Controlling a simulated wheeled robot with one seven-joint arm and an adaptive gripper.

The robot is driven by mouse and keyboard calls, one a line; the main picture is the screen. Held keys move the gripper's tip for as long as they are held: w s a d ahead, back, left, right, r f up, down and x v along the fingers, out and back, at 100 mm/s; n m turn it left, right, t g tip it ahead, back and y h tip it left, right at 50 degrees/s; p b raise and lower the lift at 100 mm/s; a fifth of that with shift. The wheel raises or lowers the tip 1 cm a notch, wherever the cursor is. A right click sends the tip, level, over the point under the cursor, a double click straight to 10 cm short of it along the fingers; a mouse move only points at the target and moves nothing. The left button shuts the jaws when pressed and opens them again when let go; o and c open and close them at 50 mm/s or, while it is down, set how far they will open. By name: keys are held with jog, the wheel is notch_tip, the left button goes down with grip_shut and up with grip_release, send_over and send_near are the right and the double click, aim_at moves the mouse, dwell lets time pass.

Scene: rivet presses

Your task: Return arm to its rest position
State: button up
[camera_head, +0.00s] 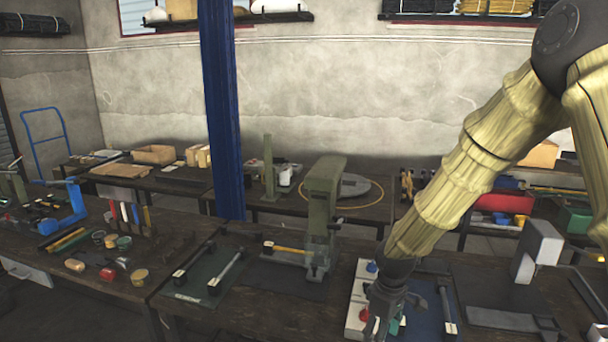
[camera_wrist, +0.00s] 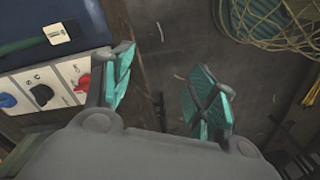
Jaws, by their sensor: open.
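My arm, in a ridged yellowish sleeve, reaches down from the upper right in the head view. My gripper (camera_head: 383,318) is at the bottom of that view, low in front of the bench and beside a white panel (camera_head: 357,294). In the wrist view my gripper (camera_wrist: 165,90) has its two green-padded fingers spread apart, with only dark floor between them. Nothing is held. The white panel (camera_wrist: 62,78) also shows there, left of the fingers, with blue, black and red knobs.
A green press (camera_head: 323,205) stands left of my arm, and a grey press (camera_head: 540,250) to its right. Hammers lie on mats on the bench. In the wrist view a wire basket (camera_wrist: 270,22) is at upper right.

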jog(key=s+a+f+m+y, duration=0.1)
jog(key=s+f, duration=0.3)
jog(key=f, duration=0.2)
jog(key=s+a+f+m, duration=0.1)
jog(key=s+f, duration=0.2)
jog(key=f, duration=0.3)
jog(key=s+d+f+m, duration=0.2)
jog(key=s+f, duration=0.3)
jog(key=s, duration=0.4)
jog(key=s+d+f+m, duration=0.2)
jog(key=s+f, duration=0.4)
jog(key=s, duration=0.3)
jog(key=s+d+f+m+h, duration=0.1)
jog(key=s+f+m, duration=0.2)
jog(key=s+f, duration=0.3)
jog(key=s, duration=0.4)
jog(key=shift+d+f+m, duration=0.15)
jog(key=shift+d+m, duration=0.25)
